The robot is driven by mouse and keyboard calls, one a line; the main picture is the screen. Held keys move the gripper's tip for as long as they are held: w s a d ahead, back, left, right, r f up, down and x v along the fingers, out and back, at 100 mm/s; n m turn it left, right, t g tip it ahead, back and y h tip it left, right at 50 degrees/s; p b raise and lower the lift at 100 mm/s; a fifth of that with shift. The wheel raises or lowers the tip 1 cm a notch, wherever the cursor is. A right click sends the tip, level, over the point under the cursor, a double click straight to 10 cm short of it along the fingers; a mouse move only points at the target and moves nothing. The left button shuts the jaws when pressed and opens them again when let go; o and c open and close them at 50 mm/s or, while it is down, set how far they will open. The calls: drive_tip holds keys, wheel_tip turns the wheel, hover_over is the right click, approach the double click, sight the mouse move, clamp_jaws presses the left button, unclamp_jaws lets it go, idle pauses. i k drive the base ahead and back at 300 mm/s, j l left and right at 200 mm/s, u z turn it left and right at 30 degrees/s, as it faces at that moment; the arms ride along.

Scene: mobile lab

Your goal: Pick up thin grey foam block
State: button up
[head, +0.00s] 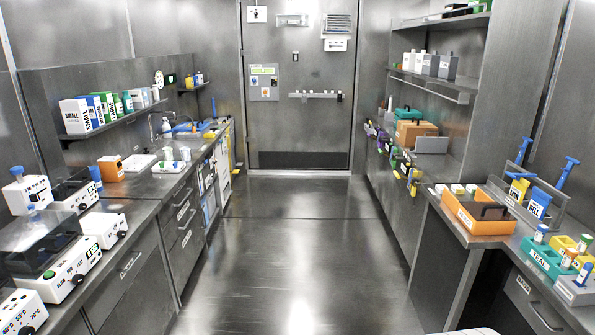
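I cannot pick out the thin grey foam block for certain. A grey block with tubes in it (574,292) stands on the right counter, in the lower right corner, partly cut off by the picture edge. A teal block (541,258) and a yellow block (563,243) stand right behind it, also with tubes. A flat grey box-like piece (431,145) lies farther back on the right side, by an orange-brown box. My gripper is not in view.
An orange tray (478,219) sits on the right counter (437,200), left of the blocks. Blue-handled tools stand in a grey rack (540,208) behind. Lab devices crowd the left counter. The floor aisle (295,255) is clear up to the closed door (298,115).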

sight(448, 65)
drive_tip(key=i+u, duration=0.2)
drive_tip(key=i, duration=2.05)
drive_tip(key=i+j+z, duration=0.1)
drive_tip(key=i, duration=0.65)
drive_tip(key=i+j+z, duration=0.15)
drive_tip(key=i+z, duration=0.3)
drive_tip(key=i+j+z, duration=1.3)
drive_tip(key=i+z, duration=0.2)
drive_tip(key=z, duration=0.2)
drive_tip(key=i+j+z, duration=0.15)
drive_tip(key=z, duration=0.2)
drive_tip(key=i+j+z, duration=0.2)
drive_tip(key=z, duration=0.2)
drive_tip(key=i, duration=0.05)
